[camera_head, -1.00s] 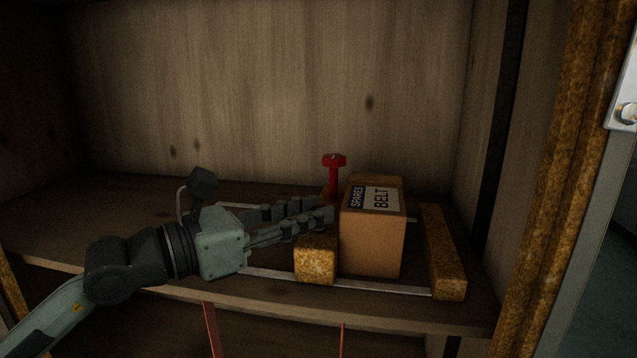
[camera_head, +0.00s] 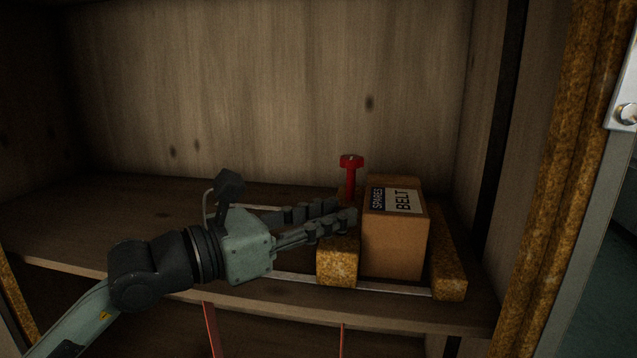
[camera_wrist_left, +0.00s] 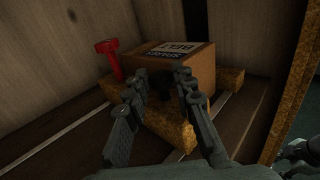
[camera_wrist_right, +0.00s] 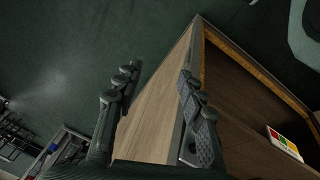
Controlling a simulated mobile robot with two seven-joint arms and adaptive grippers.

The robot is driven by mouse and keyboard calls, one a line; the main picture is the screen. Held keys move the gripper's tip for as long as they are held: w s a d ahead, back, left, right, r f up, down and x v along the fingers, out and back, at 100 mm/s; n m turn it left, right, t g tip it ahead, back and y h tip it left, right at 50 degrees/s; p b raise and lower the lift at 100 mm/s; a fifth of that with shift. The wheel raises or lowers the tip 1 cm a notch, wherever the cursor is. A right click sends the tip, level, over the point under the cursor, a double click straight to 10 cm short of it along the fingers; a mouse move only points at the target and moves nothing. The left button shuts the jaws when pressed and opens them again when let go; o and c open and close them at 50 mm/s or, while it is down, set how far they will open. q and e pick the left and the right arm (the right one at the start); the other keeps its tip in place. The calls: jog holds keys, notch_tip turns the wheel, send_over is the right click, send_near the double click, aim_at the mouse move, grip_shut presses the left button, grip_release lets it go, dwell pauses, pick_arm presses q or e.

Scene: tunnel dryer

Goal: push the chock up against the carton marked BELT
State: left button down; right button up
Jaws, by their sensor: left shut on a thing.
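The chock (camera_head: 338,266) is a rough ochre block with a red T-shaped handle (camera_head: 351,178) upright near its back end. It lies along the left side of the brown carton marked BELT (camera_head: 393,245), against it or nearly so. The chock also shows in the left wrist view (camera_wrist_left: 178,132). My left gripper (camera_head: 347,213) comes in from the left over the chock, with its fingers apart and closed on part of it; the exact contact is dark. The red handle stands outside the fingers. My right gripper (camera_wrist_right: 158,88) is open and empty, away from the shelf.
An ochre bar (camera_head: 449,270) lies on the carton's right side, close to it. Metal strips (camera_head: 390,288) run across the wooden shelf beneath. The shelf's left part (camera_head: 70,225) is clear. An ochre-edged post (camera_head: 555,180) bounds the opening on the right.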

pick_arm(q)
jog(key=shift+s+d+f, duration=0.1)
jog(key=shift+s+d, duration=0.15)
jog(key=shift+d, duration=0.45)
jog(key=shift+s+d, duration=0.1)
jog(key=shift+d, duration=0.1)
jog(key=c, duration=1.3)
grip_release()
jog(key=shift+d, duration=0.25)
jog(key=shift+a, duration=0.1)
jog(key=shift+a, duration=0.1)
jog(key=shift+r, duration=2.6)
